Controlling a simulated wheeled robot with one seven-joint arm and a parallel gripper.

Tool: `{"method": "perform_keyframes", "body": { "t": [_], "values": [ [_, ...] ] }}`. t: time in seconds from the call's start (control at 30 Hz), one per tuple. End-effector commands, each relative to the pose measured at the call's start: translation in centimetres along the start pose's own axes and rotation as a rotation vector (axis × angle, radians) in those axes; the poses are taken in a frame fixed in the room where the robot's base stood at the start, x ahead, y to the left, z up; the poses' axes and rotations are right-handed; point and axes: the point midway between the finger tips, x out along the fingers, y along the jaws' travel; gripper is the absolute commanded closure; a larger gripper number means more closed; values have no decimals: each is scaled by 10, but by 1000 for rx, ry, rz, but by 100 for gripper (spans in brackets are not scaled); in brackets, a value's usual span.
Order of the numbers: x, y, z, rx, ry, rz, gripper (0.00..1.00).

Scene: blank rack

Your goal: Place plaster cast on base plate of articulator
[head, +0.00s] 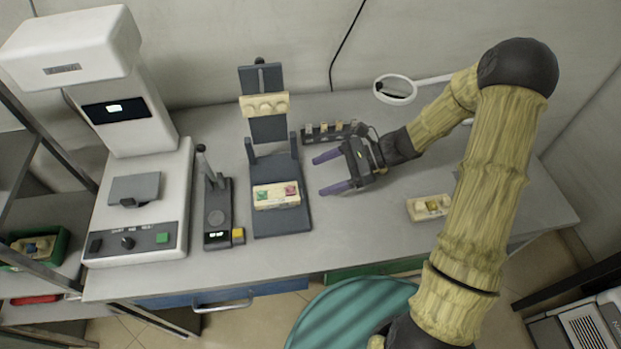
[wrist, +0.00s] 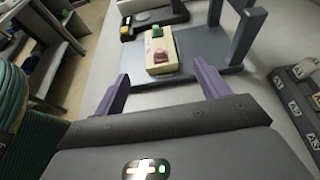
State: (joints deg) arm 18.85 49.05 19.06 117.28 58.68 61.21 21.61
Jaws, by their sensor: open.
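The articulator (head: 281,218) is a dark blue-grey stand with a flat base plate and an upright back. A cream plaster cast (head: 276,204) with a green and a red piece on top lies on the base plate. It also shows in the wrist view (wrist: 162,62), ahead of the fingers. A second cream cast (head: 264,106) is on the upright part. Another cream cast (head: 430,208) with a yellow piece lies on the bench at right. My gripper (head: 327,171) is open and empty, just right of the articulator, its purple fingers pointing left toward it.
A white machine (head: 140,205) stands at the left of the bench, with a small dark device (head: 217,215) beside it. A dark rack of small blocks (head: 335,131) stands behind my gripper. A round magnifier (head: 395,89) is at the back. The front right bench is mostly clear.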

Motion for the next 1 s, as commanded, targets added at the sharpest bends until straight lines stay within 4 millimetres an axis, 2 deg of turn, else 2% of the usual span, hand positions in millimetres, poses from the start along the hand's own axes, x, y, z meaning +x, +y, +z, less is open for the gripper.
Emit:
{"method": "perform_keyframes", "body": {
  "t": [0.77, 0.87, 1.0],
  "values": [
    [-4, 1, 0, -1, 2, 2, 26],
    [-5, 6, 0, -25, 35, 18, 26],
    [-11, 28, -1, -131, 175, 88, 26]
  ]
}}
